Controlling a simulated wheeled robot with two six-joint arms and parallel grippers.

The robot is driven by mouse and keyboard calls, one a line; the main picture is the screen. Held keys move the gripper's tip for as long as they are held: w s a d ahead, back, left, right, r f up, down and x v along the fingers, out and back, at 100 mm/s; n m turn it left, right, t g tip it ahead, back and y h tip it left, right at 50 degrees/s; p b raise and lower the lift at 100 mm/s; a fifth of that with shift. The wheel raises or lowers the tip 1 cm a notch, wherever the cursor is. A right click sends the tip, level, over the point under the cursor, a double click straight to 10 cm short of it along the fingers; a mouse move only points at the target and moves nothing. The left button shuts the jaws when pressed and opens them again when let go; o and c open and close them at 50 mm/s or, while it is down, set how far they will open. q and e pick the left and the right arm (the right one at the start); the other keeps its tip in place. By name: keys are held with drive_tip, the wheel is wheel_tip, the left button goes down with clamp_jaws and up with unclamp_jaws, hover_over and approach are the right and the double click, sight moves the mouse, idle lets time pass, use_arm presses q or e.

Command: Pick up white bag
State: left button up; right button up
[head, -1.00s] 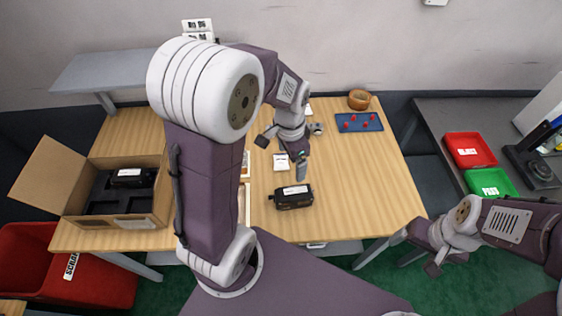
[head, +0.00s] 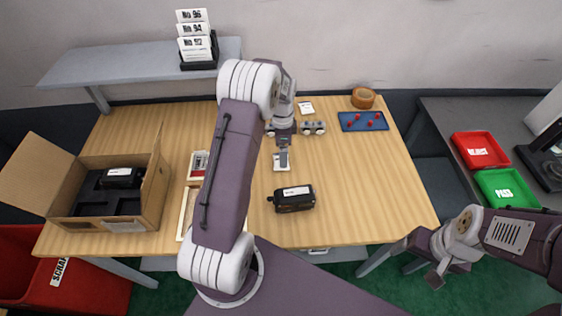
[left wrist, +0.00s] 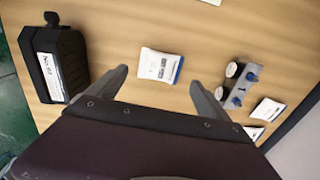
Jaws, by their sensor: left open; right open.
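The white bag (head: 277,167) lies flat on the wooden table, partly covered by my left gripper in the head view. The left wrist view shows it whole, a small white packet (left wrist: 160,66) with dark print and a blue edge. My left gripper (left wrist: 158,88) is open and empty, with its fingers on either side of the bag's line and the bag just beyond the tips. It appears above the table; the exact height is unclear. My right gripper (head: 420,263) is open and empty, off the table's front right corner.
A black positioner (head: 292,199) lies near the bag, towards the front edge. A grey fitting with gauges (head: 313,128) is behind to the right. A blue tray (head: 363,121) with red knobs and a wooden bowl (head: 363,98) stand at back right. An open carton (head: 125,225) is left.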

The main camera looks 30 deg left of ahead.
use_arm(q)
wheel_tip(320, 180, down, 5)
drive_tip(key=shift+s+a+f, duration=0.1)
drive_tip(key=shift+a, duration=0.05)
drive_tip(key=c, duration=1.3)
drive_tip(key=shift+c, duration=0.2)
drive_tip(key=shift+r, duration=0.5)
drive_tip(key=r, duration=0.2)
drive_tip(key=d+r, duration=0.1)
drive_tip(key=shift+s+r, duration=0.4)
drive_tip(key=s+d+r, duration=0.6)
drive_tip(key=s+d, duration=0.1)
drive_tip(key=shift+s+d+r+b, duration=0.15)
drive_tip(key=shift+s+d+b, duration=0.1)
drive_tip(key=shift+b, duration=0.15)
